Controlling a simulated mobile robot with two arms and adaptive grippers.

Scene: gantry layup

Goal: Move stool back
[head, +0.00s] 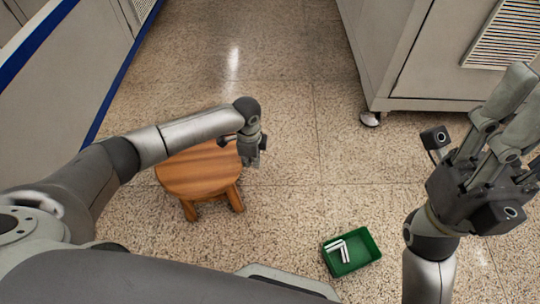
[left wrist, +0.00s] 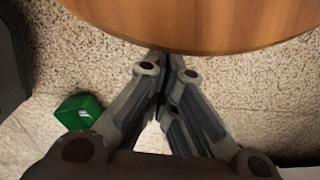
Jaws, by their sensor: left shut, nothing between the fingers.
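The wooden stool (head: 198,170) stands upright on the floor at the left of centre in the head view. It has a round brown seat and short legs; my left forearm hides part of its far edge. In the left wrist view its seat (left wrist: 200,22) fills the top. My left gripper (head: 252,160) is shut and empty at the right edge of the seat. In the left wrist view its fingertips (left wrist: 163,60) meet by the seat's rim; I cannot tell whether they touch it. My right gripper (head: 522,95) is raised at the right, fingers apart, away from the stool.
A green bin (head: 351,252) with pale pieces in it lies on the floor to the right of the stool. A grey cabinet (head: 405,60) on casters stands at the back right. A blue-edged grey unit (head: 65,70) runs along the left. Speckled floor between them is clear.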

